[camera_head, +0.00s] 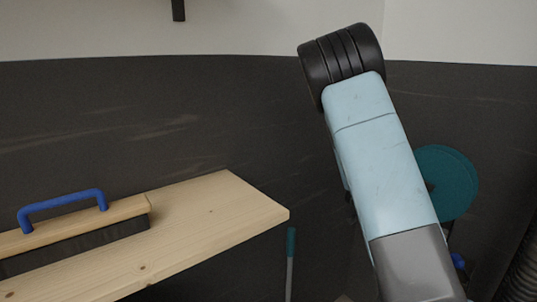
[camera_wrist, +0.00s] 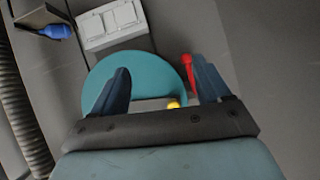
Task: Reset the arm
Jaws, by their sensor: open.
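My arm rises through the right half of the head view, light blue and grey with a black ribbed joint at its top. My gripper (camera_wrist: 158,88) shows in the wrist view, its two dark blue fingers spread apart with nothing held between them. It is not visible in the head view. Beyond the fingers is a teal round seat (camera_wrist: 135,66), with a red handle (camera_wrist: 188,72) and a small yellow piece (camera_wrist: 174,104) seen near the right finger. How far these are from the fingers I cannot tell.
A teal disc (camera_head: 446,182) stands right of my arm. A teal-topped rod (camera_head: 291,245) stands below the board's corner. A white socket panel (camera_wrist: 110,22) and ribbed hose (camera_wrist: 22,110) are in the wrist view.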

